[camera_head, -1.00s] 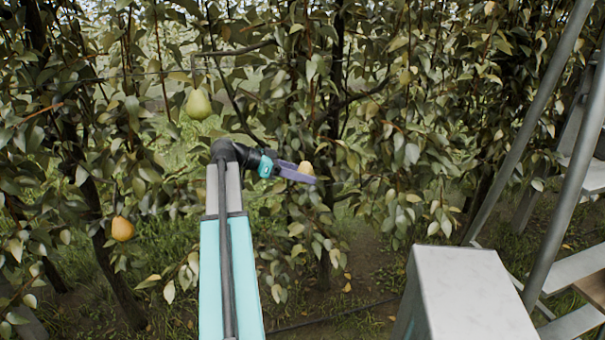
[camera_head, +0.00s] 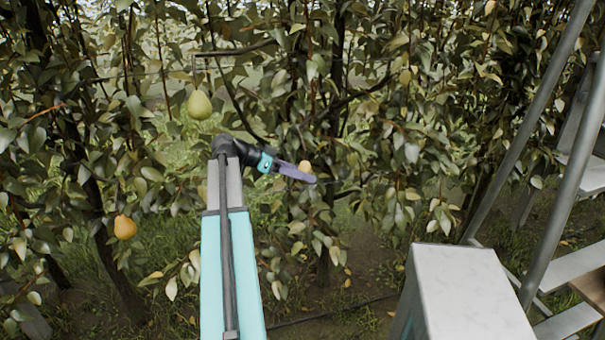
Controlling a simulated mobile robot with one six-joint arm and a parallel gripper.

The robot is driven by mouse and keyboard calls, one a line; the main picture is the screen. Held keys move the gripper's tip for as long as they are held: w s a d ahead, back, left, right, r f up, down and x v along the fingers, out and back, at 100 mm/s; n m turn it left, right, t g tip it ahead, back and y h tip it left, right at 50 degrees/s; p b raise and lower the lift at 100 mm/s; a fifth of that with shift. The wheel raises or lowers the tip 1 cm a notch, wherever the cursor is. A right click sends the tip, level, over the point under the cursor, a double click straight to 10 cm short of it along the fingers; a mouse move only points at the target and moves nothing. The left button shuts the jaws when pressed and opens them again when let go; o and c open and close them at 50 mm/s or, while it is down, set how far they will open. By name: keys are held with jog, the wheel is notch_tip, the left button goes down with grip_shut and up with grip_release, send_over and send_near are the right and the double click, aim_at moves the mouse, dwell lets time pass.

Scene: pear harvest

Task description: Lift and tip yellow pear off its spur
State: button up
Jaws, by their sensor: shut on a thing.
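A pale yellow pear (camera_head: 305,166) shows at the end of my gripper (camera_head: 302,173), right of my arm and in front of the leaves. My gripper's purple fingers are shut on it and hide its lower part. The fingers slope down to the right. The pear's stem and spur cannot be made out among the leaves.
A green pear (camera_head: 199,105) hangs above my wrist, and an orange-yellow pear (camera_head: 125,227) hangs at the left. Leafy branches crowd around the gripper. A pale box-like block (camera_head: 465,280) stands at the lower right, beside a metal ladder (camera_head: 548,190).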

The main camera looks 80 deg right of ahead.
jog(key=shift+a+r+n+y+p, duration=0.25)
jog(key=shift+a+n+y+p, duration=0.05)
jog(key=shift+p, duration=0.45)
jog(key=shift+a+r+n+y+p, duration=0.15)
jog(key=shift+a+n+y+p, duration=0.5)
jog(key=shift+p, duration=0.5)
jog(key=shift+s+a+r+n+y+p, duration=0.15)
jog(key=shift+a+r+n+y+p, duration=0.65)
jog(key=shift+p, duration=1.4)
jog(key=shift+d+f, duration=0.1)
jog(key=shift+f, duration=0.05)
dwell(0.7)
jog(key=shift+s+a+f+b, duration=0.1)
jog(key=shift+a+f+b, duration=0.05)
jog(key=shift+a, duration=0.65)
jog(key=shift+s+a+f+b, duration=0.1)
jog(key=shift+a+f, duration=0.05)
jog(key=shift+a, duration=0.7)
jog(key=shift+s+a+f+b, duration=0.1)
jog(key=shift+a+f+b, duration=0.05)
jog(key=shift+a, duration=0.65)
jog(key=a+m+h+b, duration=0.5)
jog(key=a+b, duration=0.2)
jog(key=b, duration=0.6)
jog(key=shift+s+a+f+b, duration=0.15)
jog(key=shift+s+a+b, duration=0.2)
jog(key=shift+s+a, duration=0.1)
